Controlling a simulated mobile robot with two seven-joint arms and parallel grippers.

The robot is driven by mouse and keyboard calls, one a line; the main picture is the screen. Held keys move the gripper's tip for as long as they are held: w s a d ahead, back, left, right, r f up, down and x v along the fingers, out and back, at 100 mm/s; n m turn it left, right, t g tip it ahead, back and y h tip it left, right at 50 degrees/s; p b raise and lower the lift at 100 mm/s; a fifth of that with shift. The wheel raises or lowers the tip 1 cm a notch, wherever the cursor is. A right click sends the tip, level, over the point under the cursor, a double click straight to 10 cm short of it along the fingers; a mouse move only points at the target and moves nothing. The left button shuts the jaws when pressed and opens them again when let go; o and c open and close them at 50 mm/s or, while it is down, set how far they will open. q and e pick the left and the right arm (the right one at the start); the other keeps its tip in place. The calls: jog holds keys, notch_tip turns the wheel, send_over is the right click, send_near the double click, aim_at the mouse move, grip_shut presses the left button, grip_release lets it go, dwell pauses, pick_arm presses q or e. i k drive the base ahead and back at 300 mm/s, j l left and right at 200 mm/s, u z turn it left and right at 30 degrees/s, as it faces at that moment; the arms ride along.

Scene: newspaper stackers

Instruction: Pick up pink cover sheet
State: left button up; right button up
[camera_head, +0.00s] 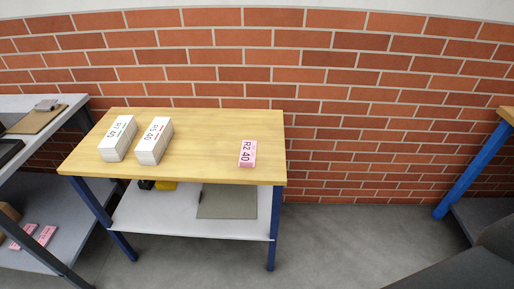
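One pink sheet (247,153), printed "R2 40", lies flat on the right part of the wooden tabletop (208,150). It is clear on all sides. Two more pink sheets, one at the lower left (46,235) and one beside it (22,236), lie on the lower shelf of the grey table at the left. The frame does not show which of these is the cover sheet. Neither of my grippers is in view.
Two white paper stacks, one at the left (118,138) and one beside it (154,141), stand on the wooden table. Its lower shelf (150,215) holds a grey board (227,201). A brick wall (340,100) is behind. Blue-legged furniture (470,170) stands at the right.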

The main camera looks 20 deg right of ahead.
aim_at(247, 156)
jog(key=i+l, duration=0.15)
jog(key=l, duration=0.25)
jog(key=i+l, duration=0.15)
jog(key=l, duration=0.25)
jog(key=i+l, duration=0.15)
jog(key=l, duration=0.3)
jog(key=i+l, duration=0.15)
jog(key=l, duration=0.25)
